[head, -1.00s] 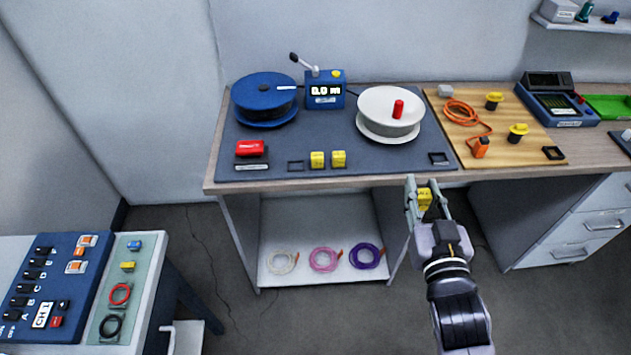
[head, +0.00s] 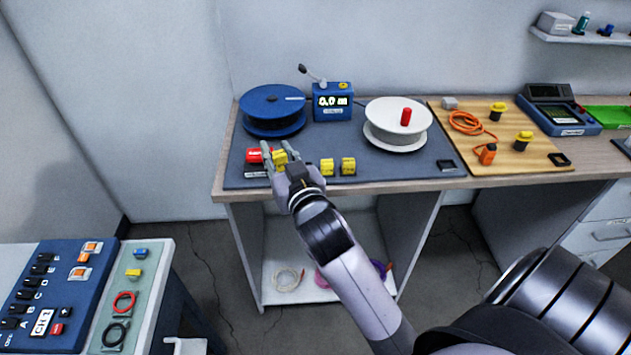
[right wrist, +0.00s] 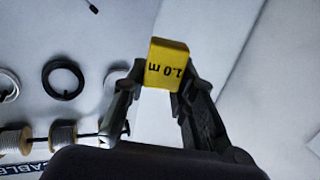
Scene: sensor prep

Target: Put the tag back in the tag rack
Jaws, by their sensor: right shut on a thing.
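My right gripper (head: 281,157) is shut on a yellow tag (head: 280,159). It holds the tag over the front left part of the dark mat, near the red stapler-like tool (head: 254,156). In the right wrist view the tag (right wrist: 167,64) reads "1.0 m" and sits between the fingertips. Two yellow tags (head: 327,167) (head: 348,166) stand side by side at the mat's front edge, right of the gripper. The empty dark slot left of them is now hidden behind my gripper and wrist. My left gripper is not in view.
A blue spool (head: 272,108), a meter reading 0.0 m (head: 332,101) and a white spool (head: 396,124) stand behind the tags. A wooden board (head: 540,150) with an orange cable lies to the right. Coiled cables (head: 287,279) lie on the lower shelf.

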